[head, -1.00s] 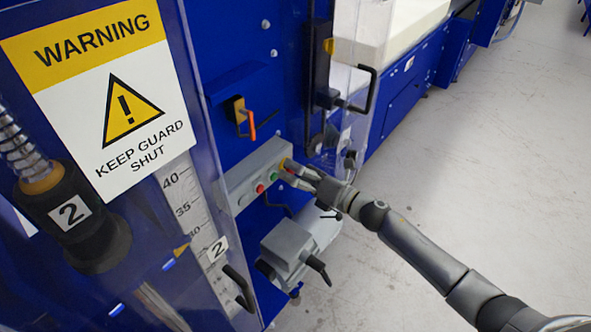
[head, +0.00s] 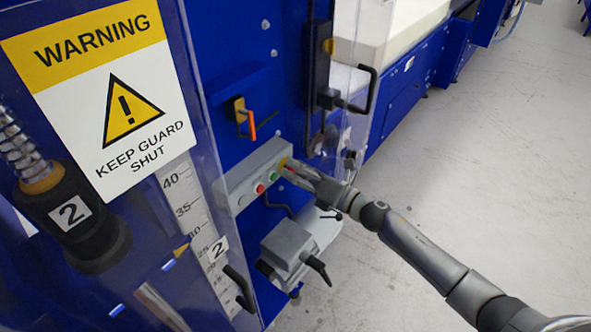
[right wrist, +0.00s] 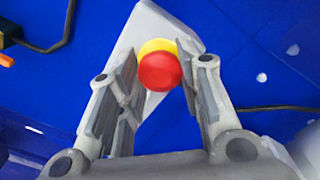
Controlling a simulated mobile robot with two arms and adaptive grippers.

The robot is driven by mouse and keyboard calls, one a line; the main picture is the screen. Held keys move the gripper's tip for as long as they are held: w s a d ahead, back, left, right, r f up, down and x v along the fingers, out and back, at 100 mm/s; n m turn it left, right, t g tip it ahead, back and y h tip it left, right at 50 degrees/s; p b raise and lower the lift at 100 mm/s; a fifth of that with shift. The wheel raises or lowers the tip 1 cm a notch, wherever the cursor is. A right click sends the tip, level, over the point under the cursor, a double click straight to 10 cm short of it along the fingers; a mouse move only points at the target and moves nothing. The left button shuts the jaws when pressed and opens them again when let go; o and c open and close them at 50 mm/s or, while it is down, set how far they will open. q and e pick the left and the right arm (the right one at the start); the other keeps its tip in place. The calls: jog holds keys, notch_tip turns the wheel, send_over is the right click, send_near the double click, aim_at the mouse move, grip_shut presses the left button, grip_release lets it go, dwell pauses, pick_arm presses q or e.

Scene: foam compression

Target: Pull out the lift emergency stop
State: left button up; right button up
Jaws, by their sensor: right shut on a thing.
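The lift emergency stop is a round red button (right wrist: 159,72) on a yellow collar (right wrist: 157,47). It sits at the right end of a grey control box (head: 250,178) on the blue machine. In the head view my right gripper (head: 292,171) reaches in from the right and its fingers partly hide the button. In the right wrist view my right gripper (right wrist: 162,78) has one finger on each side of the red button and is shut on it. My left gripper does not show.
On the same box are a small red button (head: 260,188) and a green button (head: 275,178). A grey motor-like unit (head: 288,246) with a black handle is below. A clear guard door (head: 352,100) stands behind the gripper. The floor (head: 470,160) at right is clear.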

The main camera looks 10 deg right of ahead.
jog(key=shift+s+d+f, duration=0.15)
jog(key=shift+s+d, duration=0.05)
jog(key=shift+s, duration=0.05)
jog(key=o, duration=1)
jog(key=shift+s+d, duration=0.1)
jog(key=shift+s, duration=0.05)
jog(key=o, duration=1.2)
jog(key=shift+c, duration=0.2)
jog(key=v, duration=0.6)
jog(key=shift+s+d, duration=0.25)
jog(key=shift+s, duration=0.1)
